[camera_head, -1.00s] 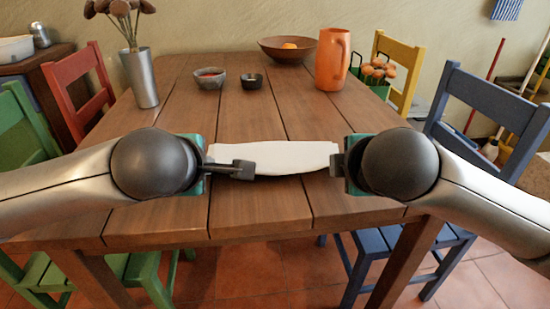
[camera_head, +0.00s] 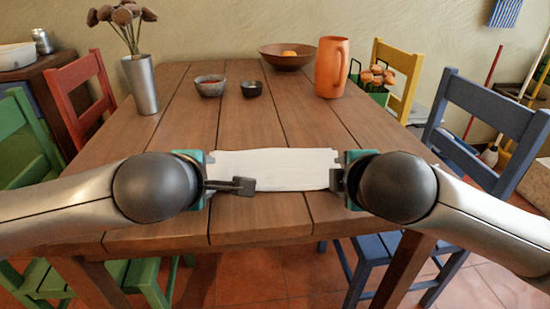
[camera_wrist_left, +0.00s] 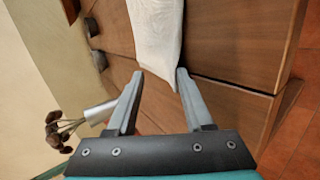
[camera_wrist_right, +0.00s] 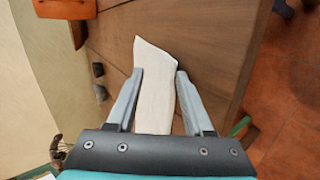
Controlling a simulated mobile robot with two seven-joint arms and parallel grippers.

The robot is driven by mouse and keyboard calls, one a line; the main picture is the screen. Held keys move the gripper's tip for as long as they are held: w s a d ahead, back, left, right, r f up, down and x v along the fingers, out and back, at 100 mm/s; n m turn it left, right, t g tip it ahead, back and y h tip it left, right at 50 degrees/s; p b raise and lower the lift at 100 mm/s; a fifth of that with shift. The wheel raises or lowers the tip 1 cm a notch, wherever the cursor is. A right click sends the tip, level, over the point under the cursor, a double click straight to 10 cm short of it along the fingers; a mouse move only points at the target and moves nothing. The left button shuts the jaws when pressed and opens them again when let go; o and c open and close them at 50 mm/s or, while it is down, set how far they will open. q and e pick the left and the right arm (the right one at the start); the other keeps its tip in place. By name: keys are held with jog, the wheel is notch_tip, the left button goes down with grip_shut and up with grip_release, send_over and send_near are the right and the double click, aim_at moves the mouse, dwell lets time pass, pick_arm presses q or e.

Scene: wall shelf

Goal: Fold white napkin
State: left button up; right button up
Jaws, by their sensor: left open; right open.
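The white napkin (camera_head: 280,172) is a narrow strip lying across the planks near the table's front, its long side running left to right between my grippers. It also shows in the left wrist view (camera_wrist_left: 157,30) and the right wrist view (camera_wrist_right: 153,92). My left gripper (camera_head: 232,172) is open at the napkin's left end, with one dark finger in front of its near edge. In the left wrist view the napkin's end reaches between the fingertips (camera_wrist_left: 160,72). My right gripper (camera_head: 338,172) is open at the right end. In its wrist view the napkin runs between the fingers (camera_wrist_right: 160,72).
The wooden table (camera_head: 190,125) is clear just beyond the napkin. Farther back stand a metal flower vase (camera_head: 141,85), a grey bowl (camera_head: 210,87), a small dark bowl (camera_head: 251,89), a wooden bowl (camera_head: 288,60) and an orange pitcher (camera_head: 331,68). Chairs surround the table.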

pick_arm(q)
jog(key=s+r, duration=0.4)
jog(key=r, duration=0.5)
pick_arm(e)
jog(key=s+r, duration=0.4)
jog(key=r, duration=0.5)
pick_arm(q)
jog(key=shift+s+f, duration=0.1)
jog(key=shift+s, duration=0.05)
pick_arm(e)
jog(key=shift+s+f, duration=0.1)
jog(key=shift+s, duration=0.05)
